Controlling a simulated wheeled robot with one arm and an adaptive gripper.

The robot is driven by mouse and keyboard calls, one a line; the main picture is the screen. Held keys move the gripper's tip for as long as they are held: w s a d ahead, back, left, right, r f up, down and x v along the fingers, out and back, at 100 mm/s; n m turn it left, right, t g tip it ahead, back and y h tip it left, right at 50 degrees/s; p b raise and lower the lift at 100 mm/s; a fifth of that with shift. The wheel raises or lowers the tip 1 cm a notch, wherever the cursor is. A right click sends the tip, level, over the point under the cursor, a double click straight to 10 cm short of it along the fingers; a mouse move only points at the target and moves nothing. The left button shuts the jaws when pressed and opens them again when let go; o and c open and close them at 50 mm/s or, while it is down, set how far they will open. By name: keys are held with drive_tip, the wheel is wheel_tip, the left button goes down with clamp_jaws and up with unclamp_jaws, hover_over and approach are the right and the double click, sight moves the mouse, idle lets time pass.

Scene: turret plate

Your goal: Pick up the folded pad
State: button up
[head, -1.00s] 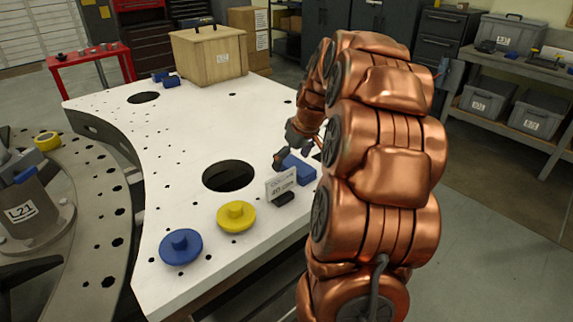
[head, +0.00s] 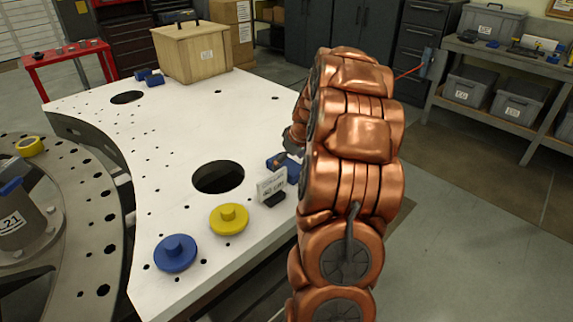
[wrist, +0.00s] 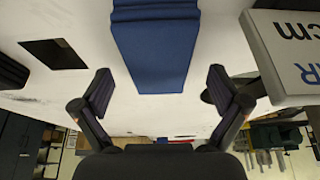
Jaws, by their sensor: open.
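The folded pad is a blue block. In the wrist view the pad (wrist: 155,50) reaches from the top edge down to between my two fingertips, with a gap on each side. In the head view the pad (head: 293,173) shows only in part on the white plate, behind the small sign and beside my arm. My gripper (wrist: 160,85) is open and empty, with one dark finger on each side of the pad's near end. In the head view my arm hides most of the gripper.
A small white sign (head: 271,186) stands close to the pad; it also fills the wrist view's upper right (wrist: 288,45). The white plate (head: 180,130) has a large round hole (head: 218,177). Yellow (head: 229,219) and blue (head: 175,253) knobbed discs lie nearer, and a wooden crate (head: 190,55) stands farther back.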

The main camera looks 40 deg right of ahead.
sight(287, 164)
drive_tip(key=shift+x, duration=0.85)
drive_tip(key=c, duration=1.2)
drive_tip(key=shift+c, duration=0.2)
wheel_tip(287, 164, up, 10)
drive_tip(key=b, duration=0.3)
